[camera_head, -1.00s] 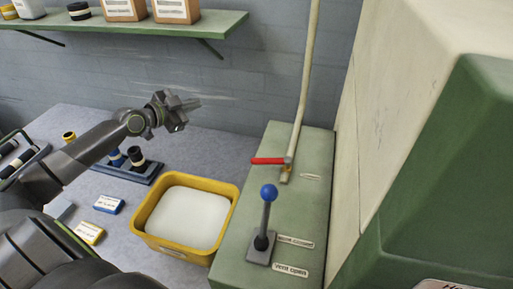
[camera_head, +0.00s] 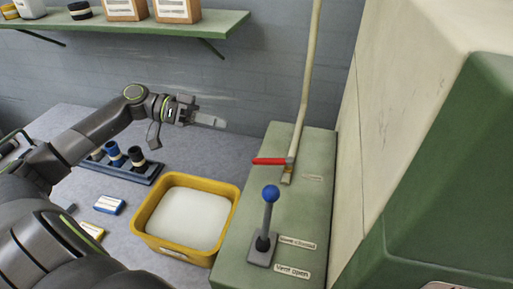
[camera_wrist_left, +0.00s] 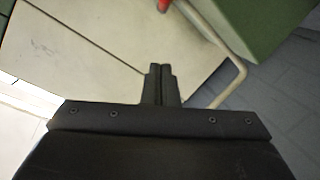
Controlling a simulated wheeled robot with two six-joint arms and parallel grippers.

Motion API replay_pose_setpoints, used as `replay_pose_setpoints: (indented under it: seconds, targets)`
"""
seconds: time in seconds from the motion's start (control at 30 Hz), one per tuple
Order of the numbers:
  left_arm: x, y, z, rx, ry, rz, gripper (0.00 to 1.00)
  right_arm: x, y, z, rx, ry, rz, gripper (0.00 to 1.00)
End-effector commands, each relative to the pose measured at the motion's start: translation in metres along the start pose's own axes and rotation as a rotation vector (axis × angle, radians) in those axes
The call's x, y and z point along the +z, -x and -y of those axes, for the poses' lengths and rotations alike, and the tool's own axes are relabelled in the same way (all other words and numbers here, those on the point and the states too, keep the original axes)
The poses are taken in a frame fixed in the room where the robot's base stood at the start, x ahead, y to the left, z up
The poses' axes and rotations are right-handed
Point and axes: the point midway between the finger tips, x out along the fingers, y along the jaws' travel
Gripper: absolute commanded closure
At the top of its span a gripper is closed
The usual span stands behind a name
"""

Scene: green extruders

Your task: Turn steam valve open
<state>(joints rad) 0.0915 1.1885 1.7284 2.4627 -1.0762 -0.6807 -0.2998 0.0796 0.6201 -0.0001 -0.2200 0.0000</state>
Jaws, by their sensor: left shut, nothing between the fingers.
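The steam valve is a red lever handle (camera_head: 270,161) on a pale vertical pipe (camera_head: 303,95), above the green machine top (camera_head: 318,215). The handle points left, across the pipe. In the left wrist view part of the red handle (camera_wrist_left: 164,5) shows at the top edge, with the bent pipe (camera_wrist_left: 238,75) to its right. My left gripper (camera_head: 212,122) is shut and empty, in the air left of and above the handle, apart from it. Its closed fingers (camera_wrist_left: 161,84) show in the left wrist view. My right gripper is not in view.
A blue-knobbed lever (camera_head: 269,215) stands on the machine top in front of the valve, beside vent labels. A yellow tub (camera_head: 232,192) of white material sits to the left. A wall shelf (camera_head: 200,26) hangs behind. A tall cream and green housing (camera_head: 440,150) rises right.

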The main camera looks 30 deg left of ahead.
Motion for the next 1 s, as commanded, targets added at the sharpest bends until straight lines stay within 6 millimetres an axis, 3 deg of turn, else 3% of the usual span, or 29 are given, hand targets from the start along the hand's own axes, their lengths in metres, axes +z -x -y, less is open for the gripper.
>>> replay_pose_setpoints:
  seconds: [0.77,1.0]
  targets:
    - [-0.003,-0.097,-0.001,0.001,-0.003,-0.004,1.00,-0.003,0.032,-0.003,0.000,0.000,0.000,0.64]
    - [0.029,-0.104,0.000,-0.003,0.002,-0.002,1.00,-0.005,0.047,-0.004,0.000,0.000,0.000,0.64]
